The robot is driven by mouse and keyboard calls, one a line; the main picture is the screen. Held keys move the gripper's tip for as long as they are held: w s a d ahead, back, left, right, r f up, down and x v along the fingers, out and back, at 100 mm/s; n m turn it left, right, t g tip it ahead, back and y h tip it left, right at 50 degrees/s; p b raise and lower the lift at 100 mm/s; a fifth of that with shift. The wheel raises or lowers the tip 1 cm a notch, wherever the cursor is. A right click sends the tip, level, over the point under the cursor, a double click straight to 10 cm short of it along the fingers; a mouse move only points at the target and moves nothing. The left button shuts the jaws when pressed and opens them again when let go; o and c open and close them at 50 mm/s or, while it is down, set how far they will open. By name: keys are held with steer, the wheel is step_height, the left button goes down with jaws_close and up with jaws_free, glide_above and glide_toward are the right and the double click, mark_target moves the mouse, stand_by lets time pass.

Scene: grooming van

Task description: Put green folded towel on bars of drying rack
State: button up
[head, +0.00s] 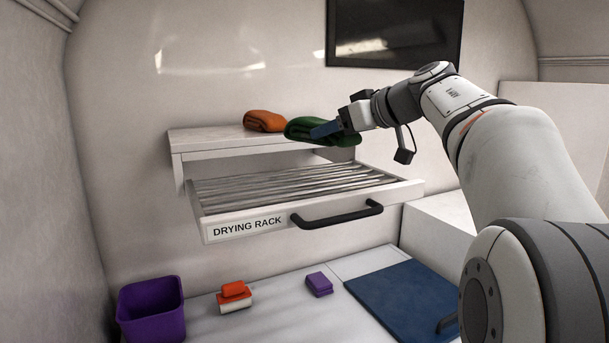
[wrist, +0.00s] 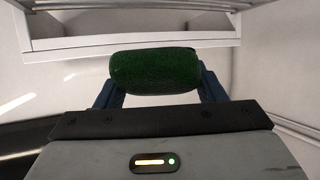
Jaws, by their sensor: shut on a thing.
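The green folded towel (head: 314,131) is held in my gripper (head: 326,129), in front of the right part of the upper shelf in the head view. In the wrist view the green towel (wrist: 154,71) sits between the two blue fingers of my gripper (wrist: 158,88), which are shut on it. The drying rack (head: 305,216) is a pulled-out white drawer with grey metal bars (head: 290,181), a black handle and a printed label. The bars look bare. The towel is above the rack in the picture; its exact height over the bars is hard to tell.
An orange folded towel (head: 265,121) lies on the upper white shelf (head: 205,140). Below are a purple bin (head: 152,312), an orange-and-white item (head: 234,297), a purple block (head: 319,285) and a blue mat (head: 403,303). A dark panel (head: 394,33) hangs on the wall.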

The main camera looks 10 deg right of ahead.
mark_target(332, 186)
steer(key=f, duration=0.3)
steer(key=shift+s+a+f, duration=0.1)
steer(key=shift+s+a, duration=0.05)
steer(key=shift+s, duration=0.1)
steer(key=shift+a+f+b, duration=0.2)
steer(key=shift+f+b, duration=0.4)
steer(key=shift+f, duration=1.9)
steer(key=shift+f, duration=0.15)
steer(key=o, duration=1)
steer(key=v, duration=1.2)
steer(key=shift+d+b, duration=0.1)
steer(key=shift+b, duration=0.2)
